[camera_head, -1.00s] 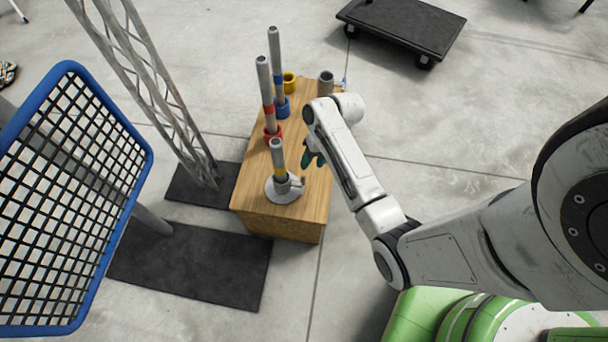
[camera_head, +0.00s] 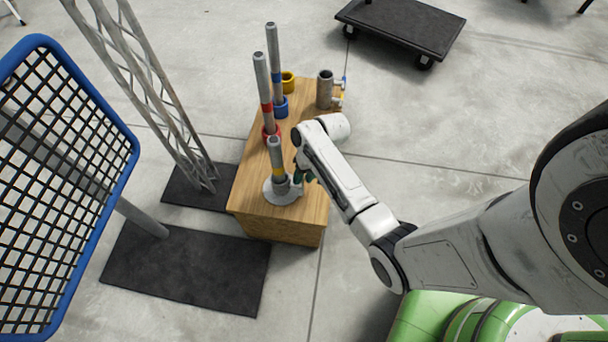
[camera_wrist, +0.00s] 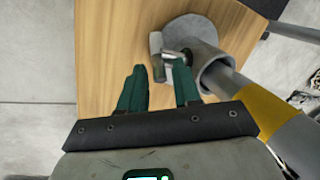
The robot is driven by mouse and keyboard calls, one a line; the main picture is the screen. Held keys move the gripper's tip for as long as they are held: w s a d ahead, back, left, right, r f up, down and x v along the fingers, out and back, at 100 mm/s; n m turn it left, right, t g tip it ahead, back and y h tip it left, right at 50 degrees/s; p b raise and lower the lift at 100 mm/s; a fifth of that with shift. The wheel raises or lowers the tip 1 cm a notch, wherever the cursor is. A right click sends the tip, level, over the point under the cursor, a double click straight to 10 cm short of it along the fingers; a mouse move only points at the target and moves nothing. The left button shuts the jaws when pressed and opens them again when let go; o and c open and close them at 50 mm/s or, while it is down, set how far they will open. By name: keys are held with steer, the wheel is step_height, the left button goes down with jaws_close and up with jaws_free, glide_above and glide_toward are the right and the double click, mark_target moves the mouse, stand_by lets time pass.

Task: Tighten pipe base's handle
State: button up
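The grey pipe base (camera_head: 281,192) stands on the wooden cabinet's near end, with a grey pipe with a yellow band (camera_head: 277,162) upright in it. In the wrist view its round foot (camera_wrist: 188,30) and collar (camera_wrist: 215,72) show, with the pipe leaning toward the lower right of the picture. The small grey handle (camera_wrist: 156,46) sticks out from the collar's side. My gripper (camera_wrist: 158,72) is open, its two green fingers pointing at the handle. The handle's bar lies just ahead of and between the fingertips. In the head view my gripper (camera_head: 306,175) is partly hidden by my arm.
The wooden cabinet (camera_head: 260,218) also bears red (camera_head: 271,132) and blue (camera_head: 281,108) holders with pipes, a yellow ring (camera_head: 288,81) and a grey cylinder (camera_head: 325,90).

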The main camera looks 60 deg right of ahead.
steer(key=shift+s, duration=0.1)
jaws_close()
steer(key=shift+f, duration=0.1)
steer(key=shift+d+y, duration=0.1)
steer(key=shift+y, duration=0.2)
steer(key=shift+d+f+g+y+p, duration=0.1)
steer(key=shift+d+g+y+p, duration=0.15)
steer(key=shift+y, duration=0.35)
steer(key=shift+w+d+f+m+g+y+b, duration=0.15)
steer(key=shift+f+g+y+b, duration=0.15)
steer(key=shift+y, duration=0.2)
steer(key=shift+w+d+f+m+g+y+b, duration=0.15)
steer(key=shift+y+b, duration=0.1)
steer(key=shift+y, duration=0.25)
steer(key=y+b, duration=0.1)
steer(key=b, duration=0.1)
steer(key=f+y+b, duration=0.1)
steer(key=shift+w+d+g+y+b, duration=0.1)
steer(key=shift+d+g+y+b, duration=0.05)
steer(key=shift+g+y+b, duration=0.25)
steer(key=shift+m+y+b, duration=0.3)
steer(key=shift+y+b, duration=0.4)
steer(key=shift+b, duration=0.4)
